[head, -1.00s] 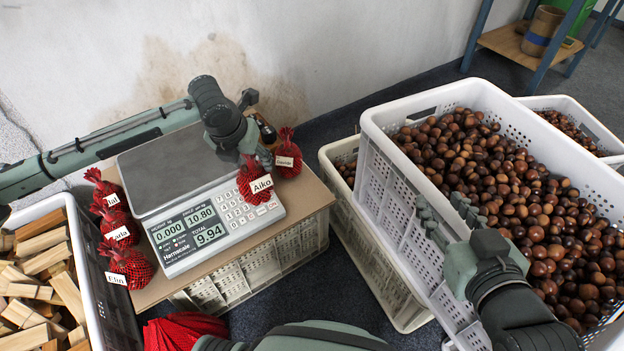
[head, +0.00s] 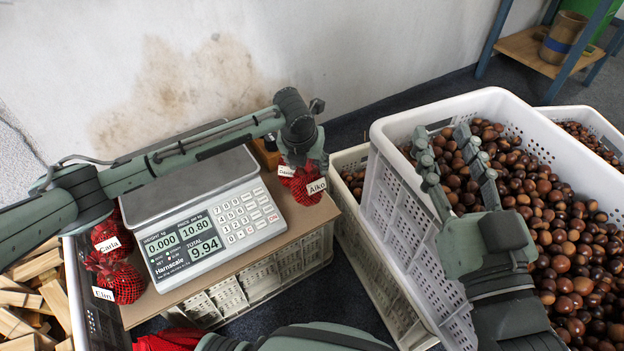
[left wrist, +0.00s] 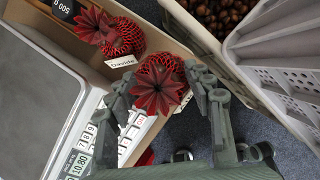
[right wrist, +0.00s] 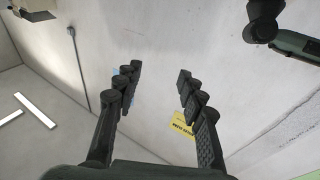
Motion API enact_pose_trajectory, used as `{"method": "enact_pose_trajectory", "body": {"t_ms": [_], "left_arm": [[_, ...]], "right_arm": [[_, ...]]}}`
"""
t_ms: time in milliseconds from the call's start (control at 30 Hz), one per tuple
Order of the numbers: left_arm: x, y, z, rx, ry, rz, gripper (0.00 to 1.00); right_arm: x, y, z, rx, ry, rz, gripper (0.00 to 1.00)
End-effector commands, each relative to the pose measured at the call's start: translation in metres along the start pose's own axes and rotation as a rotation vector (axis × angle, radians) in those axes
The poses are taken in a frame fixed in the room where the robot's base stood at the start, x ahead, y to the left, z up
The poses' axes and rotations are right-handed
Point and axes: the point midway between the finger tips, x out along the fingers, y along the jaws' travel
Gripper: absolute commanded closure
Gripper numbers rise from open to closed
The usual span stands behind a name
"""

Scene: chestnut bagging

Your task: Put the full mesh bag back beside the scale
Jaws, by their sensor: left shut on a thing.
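The full red mesh bag labelled Aika (head: 307,190) is held by my left gripper (head: 303,160), which is shut on its top. The bag is at the right side of the scale (head: 205,226), close over the board's right edge; I cannot tell whether it touches the board. In the left wrist view the Aika bag (left wrist: 160,84) sits between the fingers, beside the Davide bag (left wrist: 122,38). The Davide bag's label (head: 287,171) shows behind it in the head view. My right gripper (head: 443,138) is open and empty near the chestnut crate.
Red bags labelled Carla (head: 112,236) and Elin (head: 121,283) stand left of the scale. A white crate (head: 395,185) full of chestnuts is at right. A wood-filled crate (head: 100,320) is at lower left. The board (head: 270,251) has bare room in front of the scale.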

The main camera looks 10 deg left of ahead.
Motion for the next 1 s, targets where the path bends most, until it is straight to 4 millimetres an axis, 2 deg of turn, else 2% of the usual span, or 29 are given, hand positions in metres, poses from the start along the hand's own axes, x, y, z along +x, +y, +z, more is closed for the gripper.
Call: {"method": "enact_pose_trajectory", "body": {"t_ms": [167, 433, 733, 767, 900, 1000], "left_arm": [[0.009, -0.010, 0.003, 0.000, -0.003, 0.000, 1.00], [0.040, -0.010, -0.011, 0.000, -0.002, 0.001, 1.00], [0.044, -0.010, -0.012, 0.001, -0.003, 0.000, 1.00], [0.045, -0.009, -0.013, 0.001, 0.000, 0.001, 0.46], [0.045, -0.009, -0.013, 0.001, 0.000, 0.001, 0.29], [0.045, -0.009, -0.013, 0.001, -0.001, 0.001, 0.26]], "right_arm": [[-0.001, -0.005, -0.015, 0.013, 0.072, -0.010, 0.60], [-0.005, -0.011, -0.044, 0.031, 0.240, -0.020, 0.60], [-0.005, -0.010, -0.050, 0.029, 0.270, -0.018, 0.60], [-0.005, -0.010, -0.050, 0.029, 0.270, -0.018, 0.60], [-0.005, -0.010, -0.050, 0.029, 0.270, -0.018, 0.60], [-0.005, -0.010, -0.050, 0.029, 0.269, -0.018, 0.60]]}}
